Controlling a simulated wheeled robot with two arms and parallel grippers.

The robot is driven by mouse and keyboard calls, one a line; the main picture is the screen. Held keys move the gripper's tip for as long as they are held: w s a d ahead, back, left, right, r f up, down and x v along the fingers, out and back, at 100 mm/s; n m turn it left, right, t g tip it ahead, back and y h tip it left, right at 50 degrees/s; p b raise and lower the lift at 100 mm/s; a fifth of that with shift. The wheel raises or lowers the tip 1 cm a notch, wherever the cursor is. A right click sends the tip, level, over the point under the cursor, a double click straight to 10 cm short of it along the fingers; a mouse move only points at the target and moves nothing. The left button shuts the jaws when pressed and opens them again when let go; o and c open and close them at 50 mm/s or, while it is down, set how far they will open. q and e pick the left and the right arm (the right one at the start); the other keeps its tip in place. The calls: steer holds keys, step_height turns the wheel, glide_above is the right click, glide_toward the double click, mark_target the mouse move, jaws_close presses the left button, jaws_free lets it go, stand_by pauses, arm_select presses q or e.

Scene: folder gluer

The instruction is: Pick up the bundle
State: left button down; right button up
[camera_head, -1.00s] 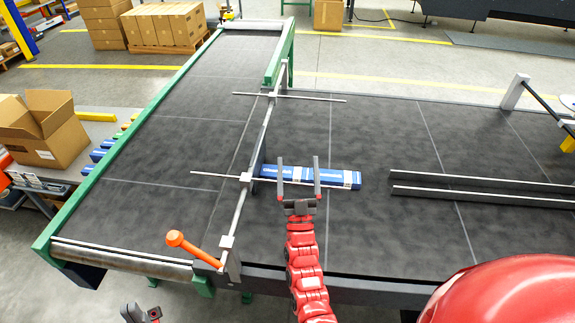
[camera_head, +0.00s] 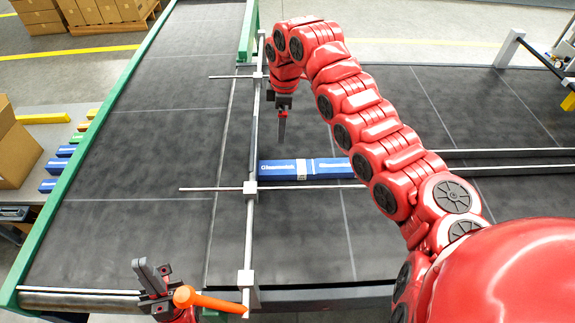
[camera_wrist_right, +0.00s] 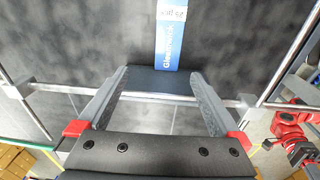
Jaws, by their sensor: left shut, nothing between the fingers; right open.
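The bundle (camera_head: 285,171) is a long blue pack with a white label band, lying flat on the dark belt, its left end by the rail. My right arm covers part of its right end in the head view. My right gripper (camera_head: 281,128) points down over the belt, beyond the bundle, and looks apart from it. In the right wrist view my right gripper (camera_wrist_right: 159,74) is open and empty, and the bundle (camera_wrist_right: 169,38) shows ahead past its fingertips. My left gripper (camera_head: 151,272) is shut and empty at the lower left, near an orange handle.
A metal rail (camera_head: 251,215) with cross rods stands at the bundle's left end. An orange handle (camera_head: 208,301) sticks out at its near end. Two long guide bars (camera_head: 500,153) lie to the right. The belt left of the rail (camera_head: 150,160) is clear.

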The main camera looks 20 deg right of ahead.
steer(key=s, duration=0.1)
steer(key=p, duration=0.1)
glide_above(287, 167)
steer(key=shift+g+h, duration=0.3)
steer(key=shift+g, duration=0.1)
steer(key=f, duration=1.1)
steer(key=shift+s+a, duration=0.1)
steer(key=shift+s, duration=0.1)
steer(key=shift+f, duration=1.2)
steer(key=f+p, duration=0.2)
steer(key=f, duration=0.1)
steer(key=shift+w+d, duration=0.1)
steer(key=shift+d, duration=0.1)
steer(key=shift+f, duration=0.35)
steer(key=c, duration=1.4)
steer(key=shift+c, duration=0.2)
